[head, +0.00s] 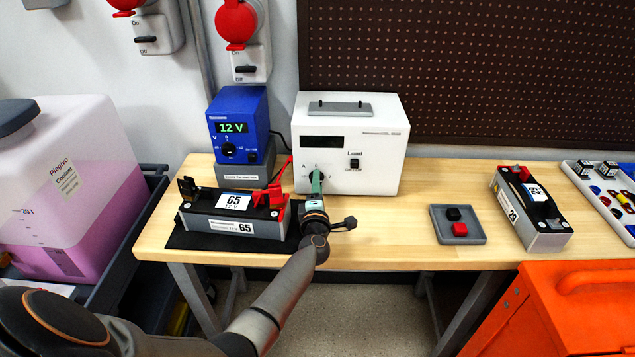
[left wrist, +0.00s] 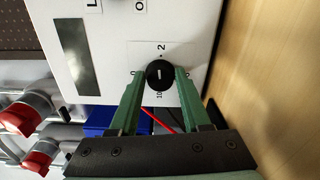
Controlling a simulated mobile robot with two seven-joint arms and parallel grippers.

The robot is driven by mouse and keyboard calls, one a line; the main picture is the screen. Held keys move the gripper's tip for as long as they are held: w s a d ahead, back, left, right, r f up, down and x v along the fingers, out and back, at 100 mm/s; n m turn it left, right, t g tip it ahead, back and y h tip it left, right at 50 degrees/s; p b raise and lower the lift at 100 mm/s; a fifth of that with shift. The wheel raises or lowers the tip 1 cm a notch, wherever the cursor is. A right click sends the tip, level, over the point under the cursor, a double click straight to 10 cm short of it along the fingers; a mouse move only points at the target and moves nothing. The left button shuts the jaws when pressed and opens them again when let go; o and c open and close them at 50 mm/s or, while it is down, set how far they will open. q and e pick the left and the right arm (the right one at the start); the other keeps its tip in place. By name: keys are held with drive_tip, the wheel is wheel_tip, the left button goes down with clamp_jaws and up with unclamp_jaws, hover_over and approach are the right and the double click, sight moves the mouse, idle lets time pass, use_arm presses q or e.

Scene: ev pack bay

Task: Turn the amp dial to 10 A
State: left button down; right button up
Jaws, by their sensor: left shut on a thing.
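The amp dial (left wrist: 160,75) is a round black knob with a white mark, on the front of a white load box (head: 375,145). In the left wrist view a "2" shows above it and a "10" below it, with the lettering turned sideways. I cannot tell which number the white mark points to. My left gripper (head: 317,178) reaches the box front, and its green fingers (left wrist: 160,74) are shut on opposite sides of the dial. In the head view the fingers hide the dial. My right gripper is not in view.
A blue supply (head: 240,118) reading 12 V stands left of the box. A battery (head: 235,215) marked 65 lies on a black mat close left of my arm. A grey tray (head: 471,238) and another battery (head: 530,205) are right. The table between is clear.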

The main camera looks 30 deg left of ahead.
use_arm(q)
drive_tip(key=shift+m, duration=0.3)
drive_tip(key=shift+c, duration=1.9)
unclamp_jaws()
drive_tip(key=shift+s+d+f, duration=0.1)
